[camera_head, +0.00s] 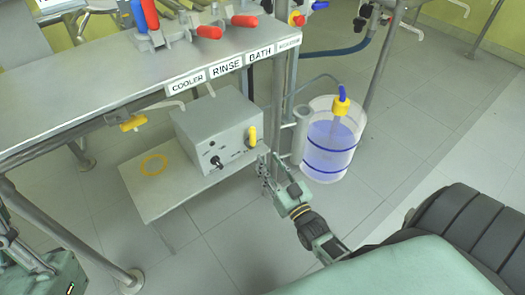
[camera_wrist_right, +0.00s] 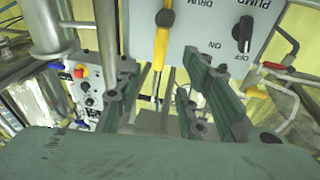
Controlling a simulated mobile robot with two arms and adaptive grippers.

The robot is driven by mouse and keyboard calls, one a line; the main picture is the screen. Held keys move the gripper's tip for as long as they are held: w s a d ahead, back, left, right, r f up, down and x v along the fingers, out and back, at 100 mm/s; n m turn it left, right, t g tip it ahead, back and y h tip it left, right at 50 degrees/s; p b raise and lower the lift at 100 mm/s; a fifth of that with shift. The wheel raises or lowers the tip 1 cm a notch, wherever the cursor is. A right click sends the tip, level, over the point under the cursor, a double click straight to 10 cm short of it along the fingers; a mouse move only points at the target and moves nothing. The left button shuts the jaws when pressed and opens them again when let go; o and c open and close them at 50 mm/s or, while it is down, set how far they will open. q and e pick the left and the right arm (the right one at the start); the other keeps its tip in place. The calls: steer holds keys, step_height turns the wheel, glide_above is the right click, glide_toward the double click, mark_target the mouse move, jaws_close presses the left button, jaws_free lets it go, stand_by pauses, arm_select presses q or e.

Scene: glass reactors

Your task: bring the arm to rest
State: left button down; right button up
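My right gripper (camera_head: 268,178) is at the front right corner of the low shelf, beside the grey control box (camera_head: 213,135). In the right wrist view its two green fingers (camera_wrist_right: 160,85) are spread apart, with nothing visible held between them. The box's panel (camera_wrist_right: 215,35) lies beyond the fingertips. A yellow lever (camera_wrist_right: 161,45) shows past the gap between the fingers, and a black knob (camera_wrist_right: 243,33) is to its right. The lever also shows in the head view (camera_head: 252,136), apart from the gripper.
The labelled bench (camera_head: 120,75) is above the low shelf (camera_head: 160,195). Tiled floor (camera_head: 185,265) is free in front.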

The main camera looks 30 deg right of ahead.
steer(key=shift+s+a+f, duration=0.1)
steer(key=shift+s+f, duration=0.05)
steer(key=shift+s, duration=0.75)
